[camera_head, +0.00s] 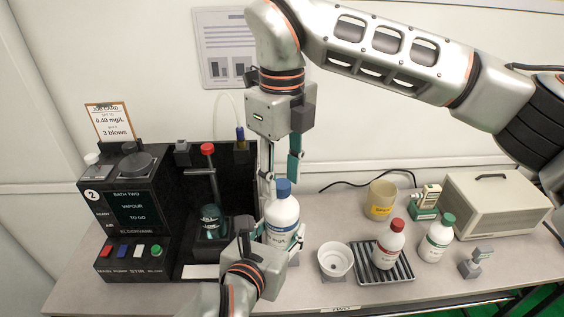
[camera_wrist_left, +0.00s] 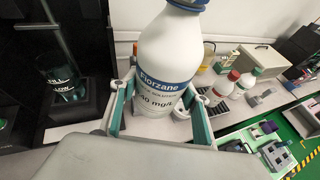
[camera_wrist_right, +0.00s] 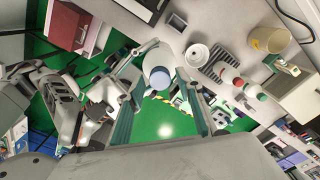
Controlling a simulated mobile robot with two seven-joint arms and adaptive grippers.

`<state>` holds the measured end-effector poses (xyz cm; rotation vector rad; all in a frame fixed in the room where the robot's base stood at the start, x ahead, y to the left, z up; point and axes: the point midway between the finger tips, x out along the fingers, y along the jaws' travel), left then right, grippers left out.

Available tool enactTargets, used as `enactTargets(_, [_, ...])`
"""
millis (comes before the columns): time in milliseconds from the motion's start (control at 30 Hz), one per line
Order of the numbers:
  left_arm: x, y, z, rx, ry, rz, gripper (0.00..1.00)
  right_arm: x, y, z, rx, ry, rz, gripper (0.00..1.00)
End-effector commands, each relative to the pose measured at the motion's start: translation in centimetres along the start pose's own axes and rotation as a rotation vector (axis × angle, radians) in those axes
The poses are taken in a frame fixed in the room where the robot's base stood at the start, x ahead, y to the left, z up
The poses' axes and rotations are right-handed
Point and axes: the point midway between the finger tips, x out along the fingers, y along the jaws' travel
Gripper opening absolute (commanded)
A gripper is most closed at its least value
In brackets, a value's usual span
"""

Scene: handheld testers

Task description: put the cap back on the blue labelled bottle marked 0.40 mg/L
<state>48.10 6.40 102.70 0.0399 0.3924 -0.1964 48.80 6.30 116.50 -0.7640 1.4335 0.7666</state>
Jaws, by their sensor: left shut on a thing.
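The white bottle (camera_head: 282,217) with a blue label stands upright left of centre. The left wrist view shows its label (camera_wrist_left: 163,82), reading Florzane and what looks like .40 mg/L. A blue cap (camera_head: 283,188) sits on its top; I cannot tell how tightly. The cap also shows in the right wrist view (camera_wrist_right: 160,78). My left gripper (camera_wrist_left: 160,95) is shut on the bottle's body, one finger on each side. My right gripper (camera_head: 282,172) points down over the bottle, its fingers apart on either side above the cap, seemingly not touching it.
A black machine (camera_head: 125,210) with buttons and a flask bay stands left. To the right are a white bowl (camera_head: 335,258), a rack (camera_head: 366,266) with a red-capped bottle (camera_head: 389,245), a green-capped bottle (camera_head: 437,240), a yellowish beaker (camera_head: 381,198) and a beige box (camera_head: 497,205).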

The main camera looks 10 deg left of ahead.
Motion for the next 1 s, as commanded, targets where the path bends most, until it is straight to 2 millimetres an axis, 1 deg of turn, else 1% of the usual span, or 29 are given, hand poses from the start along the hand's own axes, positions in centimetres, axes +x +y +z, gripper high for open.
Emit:
enactTargets(300, [-0.02,0.01,0.09,0.0,-0.002,0.0,0.0,0.25,-0.03,0.01,0.0,-0.001,-0.001,0.36])
enactTargets(333, [-0.02,0.01,0.09,0.0,-0.002,0.0,0.0,0.25,-0.03,0.01,0.0,-0.001,-0.001,0.33])
enactTargets(367, [-0.02,0.01,0.09,0.0,-0.002,0.0,0.0,0.25,-0.03,0.02,0.0,-0.001,-0.001,0.25])
enactTargets(400, [-0.02,0.01,0.09,0.0,-0.002,0.0,0.0,0.25,-0.03,0.02,0.0,-0.001,-0.001,0.15])
enactTargets(467, [-0.02,0.01,0.09,0.0,-0.002,0.0,0.0,0.25,-0.03,0.01,0.0,-0.001,-0.001,0.0])
enactTargets(667, [-0.02,0.01,0.09,0.0,-0.002,0.0,0.0,0.24,-0.04,0.02,0.004,-0.001,-0.001,0.0])
enactTargets(767, [-0.02,0.02,0.09,0.0,-0.002,0.0,0.0,0.24,-0.09,0.01,0.056,-0.001,-0.003,0.0])
enactTargets(867, [-0.02,0.02,0.09,0.0,-0.002,0.0,0.0,0.19,-0.11,0.01,0.158,-0.002,-0.004,0.0])
enactTargets(1000, [-0.02,0.02,0.09,0.0,-0.002,0.0,0.0,0.26,-0.05,0.02,0.168,-0.001,-0.001,0.0])
